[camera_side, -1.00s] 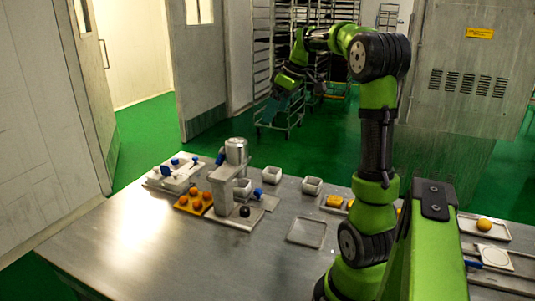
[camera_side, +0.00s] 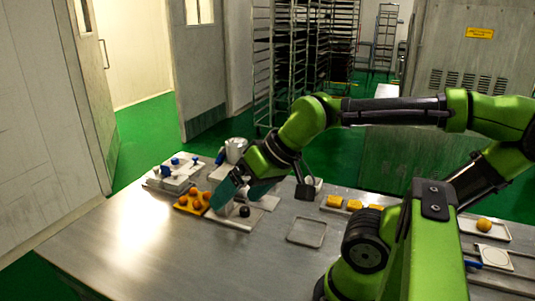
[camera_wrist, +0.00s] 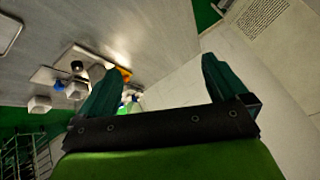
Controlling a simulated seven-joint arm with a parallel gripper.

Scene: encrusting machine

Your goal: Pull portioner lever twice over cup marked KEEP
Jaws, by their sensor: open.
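The portioner has a metal hopper (camera_side: 235,148) on a pale stand, with a blue-tipped lever (camera_side: 221,157) at its left. My gripper (camera_side: 240,193) hangs in front of it and hides much of the stand. I cannot tell whether it touches anything. In the wrist view my gripper (camera_wrist: 152,68) is open, with nothing seen between its teal fingers. A white cup (camera_side: 318,183) stands to the right, partly hidden by my arm. Two white cups, a nearer one (camera_wrist: 75,91) and an outer one (camera_wrist: 40,103), show in the wrist view. No KEEP mark is readable.
An orange tray (camera_side: 183,207) of round orange pieces is left of the portioner. A dark ball (camera_side: 244,211) sits by the portioner base. An empty tray (camera_side: 289,235) lies front right. The front left table is clear.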

